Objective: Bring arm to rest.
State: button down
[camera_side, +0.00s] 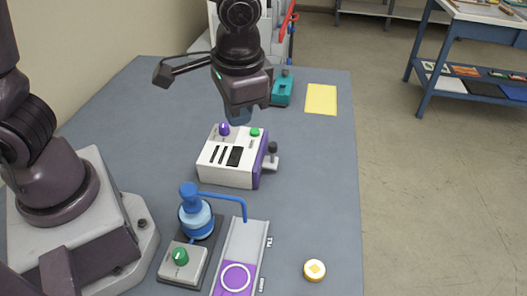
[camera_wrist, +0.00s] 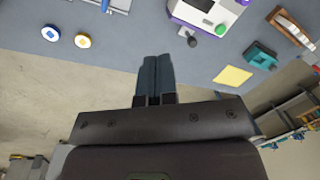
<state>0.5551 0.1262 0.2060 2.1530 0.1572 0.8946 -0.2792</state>
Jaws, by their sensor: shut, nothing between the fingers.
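My dark arm hangs down from the top of the side view.
A blue-topped device (camera_side: 195,222) and a grey track (camera_side: 247,240) stand near the front. A yellow-marked disc (camera_side: 315,270) lies at the right edge. A teal device (camera_side: 282,92) and yellow sheet (camera_side: 321,99) are at the back. The table's left middle is clear.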

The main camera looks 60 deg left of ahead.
jog(key=s+a+r+n+t+h, duration=0.1)
jog(key=s+a+r+n+t, duration=0.1)
jog(key=s+a+r+t, duration=0.3)
jog(key=s+a+r, duration=0.3)
jog(key=s+r, duration=0.2)
jog(key=r, duration=0.1)
jog(key=shift+a+h, duration=0.2)
jog(key=shift+h, duration=0.2)
dwell(0.9)
